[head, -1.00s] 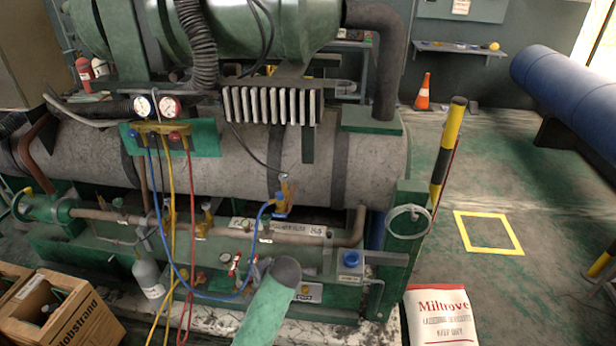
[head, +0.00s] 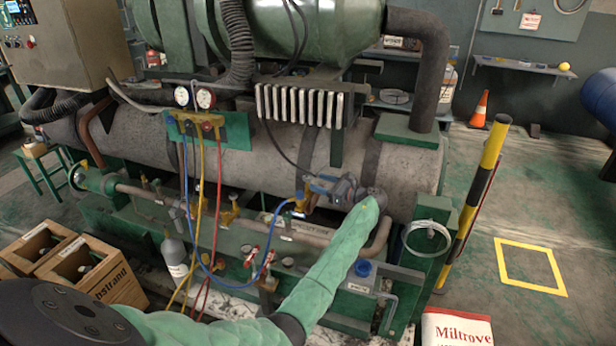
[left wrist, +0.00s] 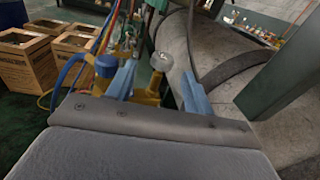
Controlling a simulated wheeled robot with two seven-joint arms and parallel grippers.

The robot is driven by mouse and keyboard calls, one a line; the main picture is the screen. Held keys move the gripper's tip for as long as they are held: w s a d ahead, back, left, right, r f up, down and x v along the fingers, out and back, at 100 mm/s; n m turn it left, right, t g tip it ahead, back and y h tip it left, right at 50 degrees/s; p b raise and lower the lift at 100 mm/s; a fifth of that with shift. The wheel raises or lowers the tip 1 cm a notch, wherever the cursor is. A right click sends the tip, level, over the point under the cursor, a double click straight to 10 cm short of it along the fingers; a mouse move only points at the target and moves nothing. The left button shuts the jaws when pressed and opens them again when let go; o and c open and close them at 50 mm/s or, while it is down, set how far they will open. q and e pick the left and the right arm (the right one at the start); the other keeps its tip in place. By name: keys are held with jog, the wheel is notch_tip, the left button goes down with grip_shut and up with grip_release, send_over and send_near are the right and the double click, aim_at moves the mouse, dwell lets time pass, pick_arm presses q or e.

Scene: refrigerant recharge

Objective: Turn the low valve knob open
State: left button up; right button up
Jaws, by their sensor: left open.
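A brass service valve (head: 301,204) with a blue hose stands on the tank's front side. My left gripper (head: 314,186) reaches it from the right, its jaw side turned left. In the left wrist view my open blue fingers (left wrist: 160,88) stand on either side of the brass valve (left wrist: 148,97), which has a round pale-grey knob (left wrist: 161,61). I cannot tell whether either finger touches it. A blue cap (left wrist: 105,66) shows beside the left finger. The gauge manifold (head: 237,133) with red and blue knobs hangs further left. My right gripper is not in view.
Blue, yellow and red hoses hang in front of the pipe (head: 160,196). Wooden crates (head: 110,280) stand at the lower left. A striped post (head: 481,190) and a Miltrove sack (head: 456,327) are at the right. The floor inside the yellow square (head: 530,268) is clear.

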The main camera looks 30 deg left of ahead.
aim_at(304, 175)
pick_arm(q)
jog(key=shift+m, duration=0.3)
jog(key=a, duration=0.2)
jog(key=a+p, duration=0.1)
jog(key=a, duration=0.4)
jog(key=shift+w+r+p, duration=0.2)
jog(key=shift+r+p, duration=0.05)
jog(key=shift+p, duration=0.1)
jog(key=shift+a+f, duration=0.1)
jog(key=shift+a, duration=0.3)
jog(key=c, duration=1)
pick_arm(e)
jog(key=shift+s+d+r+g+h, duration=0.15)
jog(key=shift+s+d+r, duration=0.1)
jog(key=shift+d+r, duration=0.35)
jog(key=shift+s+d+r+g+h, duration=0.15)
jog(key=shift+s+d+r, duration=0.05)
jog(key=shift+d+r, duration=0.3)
